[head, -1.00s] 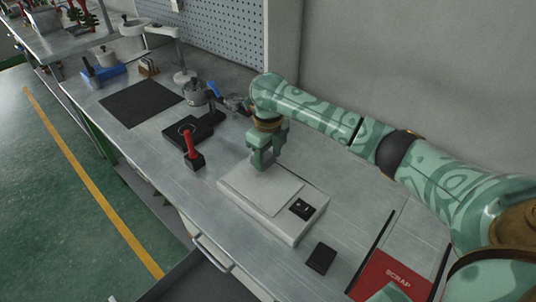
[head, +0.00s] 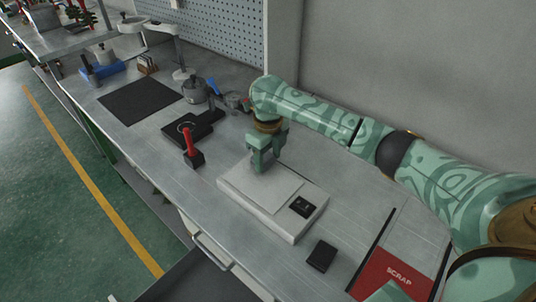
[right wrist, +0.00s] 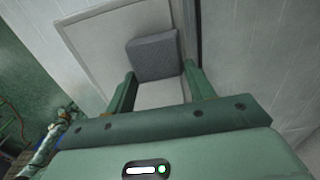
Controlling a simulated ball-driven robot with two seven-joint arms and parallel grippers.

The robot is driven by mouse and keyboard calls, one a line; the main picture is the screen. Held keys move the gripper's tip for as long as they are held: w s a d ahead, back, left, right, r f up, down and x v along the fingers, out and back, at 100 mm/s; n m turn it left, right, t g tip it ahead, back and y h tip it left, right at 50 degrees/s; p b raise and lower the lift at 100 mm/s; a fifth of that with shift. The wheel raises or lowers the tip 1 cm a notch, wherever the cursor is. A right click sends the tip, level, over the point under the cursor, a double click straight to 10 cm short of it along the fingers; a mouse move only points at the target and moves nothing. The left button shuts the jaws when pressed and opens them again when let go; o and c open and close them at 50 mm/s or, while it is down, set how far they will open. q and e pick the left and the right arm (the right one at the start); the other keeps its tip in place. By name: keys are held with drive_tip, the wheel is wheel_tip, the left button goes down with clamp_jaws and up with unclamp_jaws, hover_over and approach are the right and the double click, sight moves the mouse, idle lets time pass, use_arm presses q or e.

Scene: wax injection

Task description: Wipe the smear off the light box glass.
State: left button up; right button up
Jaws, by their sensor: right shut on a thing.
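The light box (head: 285,229) is a low white box on the bench, with a pale flat glass top (head: 272,196) and a dark panel at its near right. My right gripper (head: 260,166) points down over the far left part of the glass. In the right wrist view it is shut on a grey pad (right wrist: 153,57), which lies against or just above the pale glass (right wrist: 95,38); I cannot tell if it touches. No smear can be made out; the pad and gripper hide part of the glass. My left gripper is out of view.
A small black block (head: 321,257) lies in front of the light box. A red-handled tool in a black base (head: 194,158) stands to its left. A black mat (head: 140,100) lies farther back.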

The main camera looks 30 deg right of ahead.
sight(261, 175)
drive_tip(key=shift+f, duration=0.4)
drive_tip(key=shift+s+a+r+p, duration=0.2)
drive_tip(key=shift+a+r+p, duration=0.05)
drive_tip(key=shift+a+p, duration=0.25)
drive_tip(key=shift+s+a+r+p, duration=0.1)
drive_tip(key=shift+s+a+p, duration=0.2)
drive_tip(key=shift+a+p, duration=0.5)
drive_tip(key=shift+s+a, duration=0.2)
drive_tip(key=shift+a, duration=0.4)
drive_tip(key=shift+f+p, duration=0.25)
drive_tip(key=shift+p, duration=0.05)
drive_tip(key=shift+w+d+f, duration=0.15)
drive_tip(key=shift+d+f, duration=0.05)
drive_tip(key=shift+d, duration=0.25)
drive_tip(key=shift+w+d+f+b, duration=0.1)
drive_tip(key=shift+w+d+b, duration=0.1)
drive_tip(key=shift+d, duration=0.55)
drive_tip(key=shift+w+d+b, duration=0.15)
drive_tip(key=shift+w+d, duration=0.05)
drive_tip(key=shift+d, duration=0.55)
